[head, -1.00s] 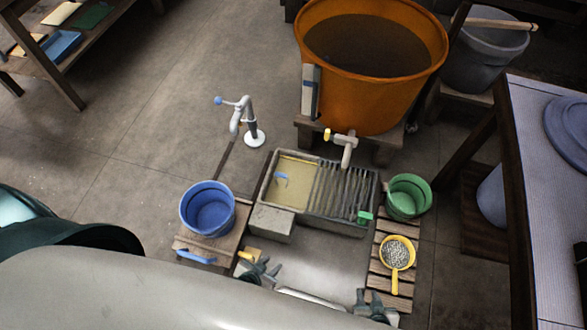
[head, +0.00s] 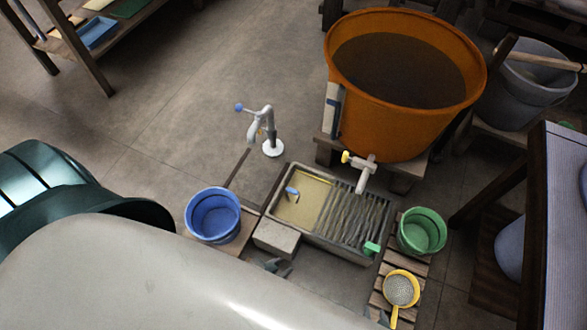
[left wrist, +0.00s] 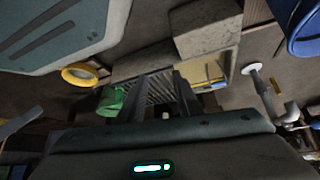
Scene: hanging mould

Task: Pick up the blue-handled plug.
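The blue-handled plug (head: 291,190) is in the yellowish left compartment of the grey sink (head: 312,248), with its blue handle showing. It also shows small in the left wrist view (left wrist: 214,82). My left gripper (head: 279,267) is in front of the sink, apart from the plug, largely hidden by my pale body. In the left wrist view its two dark fingers (left wrist: 162,98) stand apart with nothing seen between them.
A blue bucket (head: 213,214) stands left of the sink, a green bucket (head: 422,231) right of it. A yellow-handled strainer (head: 401,290) lies on slats. A large orange tub (head: 408,110) with a tap stands behind. A white pump (head: 271,146) stands at back left.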

